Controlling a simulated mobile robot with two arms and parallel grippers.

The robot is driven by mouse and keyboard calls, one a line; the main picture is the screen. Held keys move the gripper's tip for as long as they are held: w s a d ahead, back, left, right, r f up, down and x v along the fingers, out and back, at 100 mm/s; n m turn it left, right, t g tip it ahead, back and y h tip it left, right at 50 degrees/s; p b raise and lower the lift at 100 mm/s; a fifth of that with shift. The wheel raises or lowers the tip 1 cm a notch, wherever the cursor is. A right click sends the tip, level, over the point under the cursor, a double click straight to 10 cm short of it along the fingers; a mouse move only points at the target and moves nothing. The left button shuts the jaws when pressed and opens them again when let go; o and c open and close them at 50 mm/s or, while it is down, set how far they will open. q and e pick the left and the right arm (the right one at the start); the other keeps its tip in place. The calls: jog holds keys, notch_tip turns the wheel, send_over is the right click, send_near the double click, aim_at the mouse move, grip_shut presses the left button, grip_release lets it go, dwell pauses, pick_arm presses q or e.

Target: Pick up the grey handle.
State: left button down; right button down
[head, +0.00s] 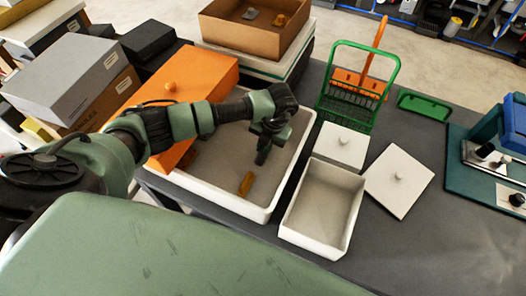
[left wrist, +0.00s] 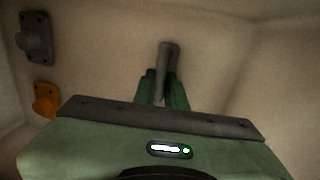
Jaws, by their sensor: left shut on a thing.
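My left gripper (head: 265,138) reaches down into the large white tank (head: 225,211). In the left wrist view its green fingers (left wrist: 164,92) are shut on a grey handle (left wrist: 169,58), a grey bar that sticks out between and beyond them. In the head view the dark piece (head: 262,157) below the fingers appears to be this handle; whether it touches the tank floor I cannot tell. A second dark grey piece (left wrist: 35,38) and an orange piece (left wrist: 46,100) lie to the left in the wrist view. My right gripper is not in view.
An orange lid (head: 190,82) covers the tank's back left. An orange piece (head: 247,183) lies in the tank. To the right are a smaller open white tank (head: 320,201), two white lids (head: 398,180), and a green rack (head: 352,97). A brown box (head: 230,30) stands behind.

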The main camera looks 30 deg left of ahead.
pick_arm(q)
jog(key=shift+w, duration=0.1)
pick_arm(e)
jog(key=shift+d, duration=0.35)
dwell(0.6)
pick_arm(q)
jog(key=shift+r, duration=0.1)
